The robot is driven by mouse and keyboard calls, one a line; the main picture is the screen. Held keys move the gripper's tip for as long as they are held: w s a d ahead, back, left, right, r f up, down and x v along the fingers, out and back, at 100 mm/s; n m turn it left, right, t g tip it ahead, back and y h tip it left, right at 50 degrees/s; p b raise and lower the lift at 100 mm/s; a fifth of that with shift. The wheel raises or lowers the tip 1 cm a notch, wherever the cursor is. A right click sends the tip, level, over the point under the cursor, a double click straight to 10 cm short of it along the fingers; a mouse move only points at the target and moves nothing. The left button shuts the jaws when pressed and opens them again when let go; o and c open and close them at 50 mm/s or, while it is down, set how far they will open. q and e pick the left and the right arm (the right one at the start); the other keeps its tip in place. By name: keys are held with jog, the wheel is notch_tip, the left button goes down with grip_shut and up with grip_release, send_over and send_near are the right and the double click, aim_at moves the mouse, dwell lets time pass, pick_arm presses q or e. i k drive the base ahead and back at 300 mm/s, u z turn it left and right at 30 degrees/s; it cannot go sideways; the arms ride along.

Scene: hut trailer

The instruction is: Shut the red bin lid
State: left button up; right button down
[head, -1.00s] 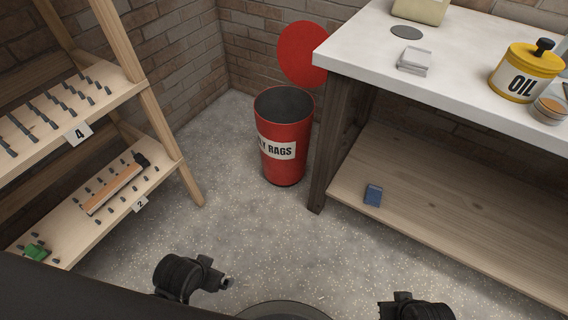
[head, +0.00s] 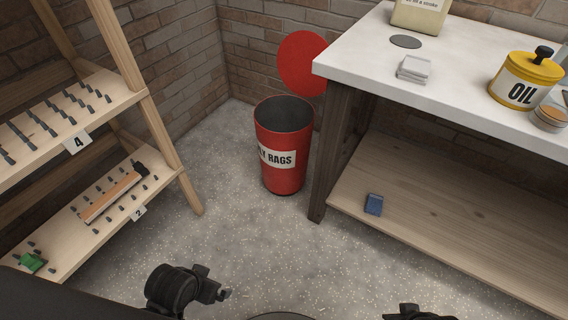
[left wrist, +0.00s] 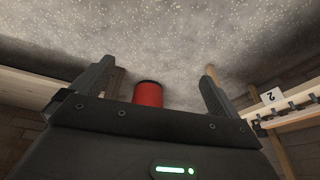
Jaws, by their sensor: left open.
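The red bin (head: 283,175) stands upright on the floor in the corner, with a white label reading "...Y RAGS". Its round red lid (head: 303,63) is raised upright behind it, so the bin is open and its dark inside shows. The bin also shows in the left wrist view (left wrist: 148,94), between the two fingers. My left gripper (head: 226,294) is low at the front, well short of the bin; in the left wrist view its fingers (left wrist: 155,85) are apart and empty. My right arm shows at the bottom right edge of the head view; its fingertips are not clearly seen.
A workbench (head: 365,62) with a lower shelf stands right of the bin, its leg close beside it. An oil can (head: 522,88) sits on top and a blue box (head: 374,204) below. A wooden rack (head: 165,185) stands left. Speckled floor in front of the bin is clear.

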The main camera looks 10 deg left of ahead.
aim_at(297, 51)
jog(key=z, duration=0.5)
jog(key=k, duration=1.25)
jog(key=u, duration=0.3)
jog(key=i, duration=1.65)
jog(key=z, duration=0.75)
